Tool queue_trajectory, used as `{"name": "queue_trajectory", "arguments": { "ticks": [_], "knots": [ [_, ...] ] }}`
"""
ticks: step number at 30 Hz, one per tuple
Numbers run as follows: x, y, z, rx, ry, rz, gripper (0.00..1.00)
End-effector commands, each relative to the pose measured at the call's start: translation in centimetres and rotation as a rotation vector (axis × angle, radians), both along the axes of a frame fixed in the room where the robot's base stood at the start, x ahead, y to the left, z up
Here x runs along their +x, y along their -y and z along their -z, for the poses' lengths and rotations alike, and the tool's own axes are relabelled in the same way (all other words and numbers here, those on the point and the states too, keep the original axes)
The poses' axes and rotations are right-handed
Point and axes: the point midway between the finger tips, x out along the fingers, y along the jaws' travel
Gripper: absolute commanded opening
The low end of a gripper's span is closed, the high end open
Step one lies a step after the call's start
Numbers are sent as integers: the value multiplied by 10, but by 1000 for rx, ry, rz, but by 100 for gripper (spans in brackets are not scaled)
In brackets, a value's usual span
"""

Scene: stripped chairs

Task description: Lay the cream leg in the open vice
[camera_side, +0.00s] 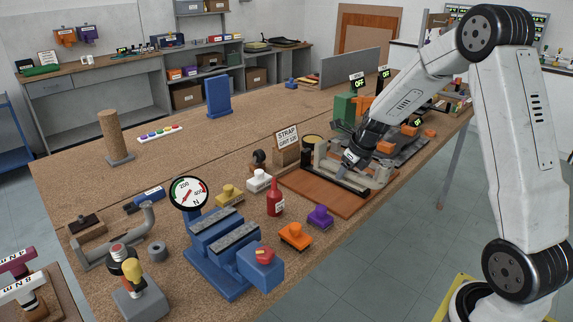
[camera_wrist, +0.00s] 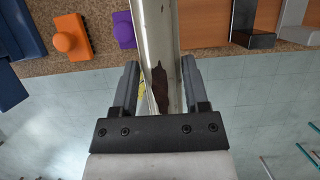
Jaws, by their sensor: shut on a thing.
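My gripper (camera_side: 352,160) is low over the reddish wooden board, at the right part of the bench. In the wrist view, my gripper (camera_wrist: 159,68) is shut on the cream leg (camera_wrist: 156,38), a long pale bar with a dark brown patch, running away between the two fingers. In the side view the leg is partly hidden among pale parts by the gripper. The blue vice (camera_side: 212,262) stands nearer the camera, to the left of my gripper. Its two grey-topped jaws are apart, with a gap between them. A round dial (camera_side: 188,193) rises behind it.
An orange knobbed block (camera_side: 295,236), a purple one (camera_side: 320,217) and a red bottle (camera_side: 275,200) stand between the vice and the board (camera_side: 335,203). A strap sander (camera_side: 287,150) stands behind the board. A grey bent pipe (camera_side: 120,240) lies left of the vice.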

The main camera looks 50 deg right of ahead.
Motion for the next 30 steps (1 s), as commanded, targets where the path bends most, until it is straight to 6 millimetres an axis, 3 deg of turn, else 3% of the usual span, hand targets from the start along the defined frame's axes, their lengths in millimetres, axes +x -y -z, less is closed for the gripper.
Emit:
{"name": "queue_trajectory", "arguments": {
  "ticks": [11,17,23,30],
  "knots": [
    [2,-1,-1,-2,2,-9,0],
    [15,-16,-4,-2,-4,-92,0],
    [42,-53,-11,-3,-12,-294,0],
    [78,-123,-25,-5,-21,-644,0]
  ]
}}
